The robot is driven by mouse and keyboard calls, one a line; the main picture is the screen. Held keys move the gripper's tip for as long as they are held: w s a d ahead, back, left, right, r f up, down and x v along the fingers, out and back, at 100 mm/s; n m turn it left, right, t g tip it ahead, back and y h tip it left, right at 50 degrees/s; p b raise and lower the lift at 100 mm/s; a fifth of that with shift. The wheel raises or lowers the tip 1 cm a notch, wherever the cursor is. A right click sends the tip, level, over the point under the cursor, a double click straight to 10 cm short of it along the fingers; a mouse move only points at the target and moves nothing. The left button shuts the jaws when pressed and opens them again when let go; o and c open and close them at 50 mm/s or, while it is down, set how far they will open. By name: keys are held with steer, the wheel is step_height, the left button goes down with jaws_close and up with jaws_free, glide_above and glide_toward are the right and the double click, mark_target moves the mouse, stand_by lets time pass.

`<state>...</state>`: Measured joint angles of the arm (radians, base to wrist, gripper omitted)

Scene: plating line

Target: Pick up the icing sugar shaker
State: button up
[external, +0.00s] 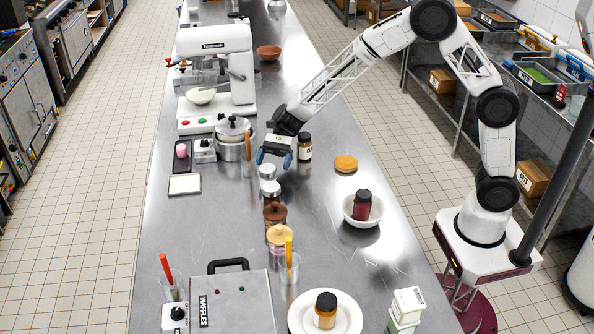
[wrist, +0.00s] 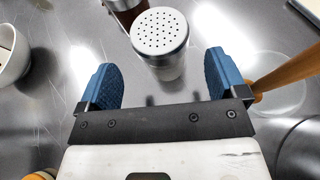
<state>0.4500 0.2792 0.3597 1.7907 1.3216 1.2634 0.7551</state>
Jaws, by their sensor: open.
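The icing sugar shaker (wrist: 160,38) has a round, perforated metal lid and a clear body with pale contents. In the wrist view it stands upright just ahead of my gripper (wrist: 160,68), roughly centred between the two blue fingers, which are apart with nothing held. In the external view my gripper (external: 274,159) hangs above the counter near a silver-lidded shaker (external: 267,172), which looks like the same one.
A glass with a wooden-handled utensil (wrist: 285,72) stands close on the wrist view's right. A dark-lidded jar (external: 305,146) is beside my gripper in the external view. A white bowl (external: 348,215) holds a red jar. Counter between bowl and shakers is clear.

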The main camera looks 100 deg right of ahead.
mark_target(268, 174)
steer(key=shift+w+a, duration=0.1)
steer(key=shift+x, duration=2.45)
steer(key=shift+f, duration=0.1)
steer(key=c, duration=1.1)
